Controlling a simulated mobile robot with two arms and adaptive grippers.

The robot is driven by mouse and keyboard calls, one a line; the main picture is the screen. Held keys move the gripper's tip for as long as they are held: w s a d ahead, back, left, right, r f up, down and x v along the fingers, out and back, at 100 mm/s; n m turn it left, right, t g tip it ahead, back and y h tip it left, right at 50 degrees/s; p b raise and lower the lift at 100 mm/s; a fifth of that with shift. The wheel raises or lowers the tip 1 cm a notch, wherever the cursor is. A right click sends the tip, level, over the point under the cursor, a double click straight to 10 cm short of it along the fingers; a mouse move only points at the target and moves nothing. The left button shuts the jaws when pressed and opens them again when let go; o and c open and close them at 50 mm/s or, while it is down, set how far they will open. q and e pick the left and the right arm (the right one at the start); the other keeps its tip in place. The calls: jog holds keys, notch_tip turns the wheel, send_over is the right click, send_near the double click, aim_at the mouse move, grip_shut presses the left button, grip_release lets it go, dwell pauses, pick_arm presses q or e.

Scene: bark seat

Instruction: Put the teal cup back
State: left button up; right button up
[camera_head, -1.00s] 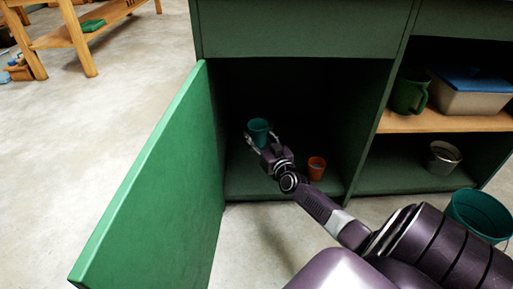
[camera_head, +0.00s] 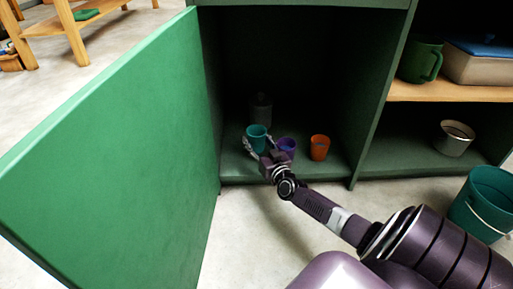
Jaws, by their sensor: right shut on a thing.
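The teal cup (camera_head: 257,137) is upright inside the open left compartment of the green cabinet (camera_head: 229,172). My right gripper (camera_head: 257,147) is shut on it, with a finger showing on either side. The cup is at or close above the compartment floor; I cannot tell whether it touches. A purple cup (camera_head: 287,145) stands just right of it, partly behind my gripper. An orange cup (camera_head: 320,147) stands farther right. My left gripper is not in view.
The green door (camera_head: 120,150) stands open on the left. A dim grey container (camera_head: 262,107) stands behind the teal cup. A dark green jug (camera_head: 420,60) and a bin (camera_head: 484,65) are on the right shelf. A metal pot (camera_head: 455,138) is below. A teal bucket (camera_head: 488,200) is at right.

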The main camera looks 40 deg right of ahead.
aim_at(257, 152)
jog(key=shift+f+b, duration=2.25)
jog(key=shift+f, duration=0.5)
jog(key=shift+r, duration=0.15)
jog(key=o, duration=1.4)
jog(key=shift+o, duration=0.2)
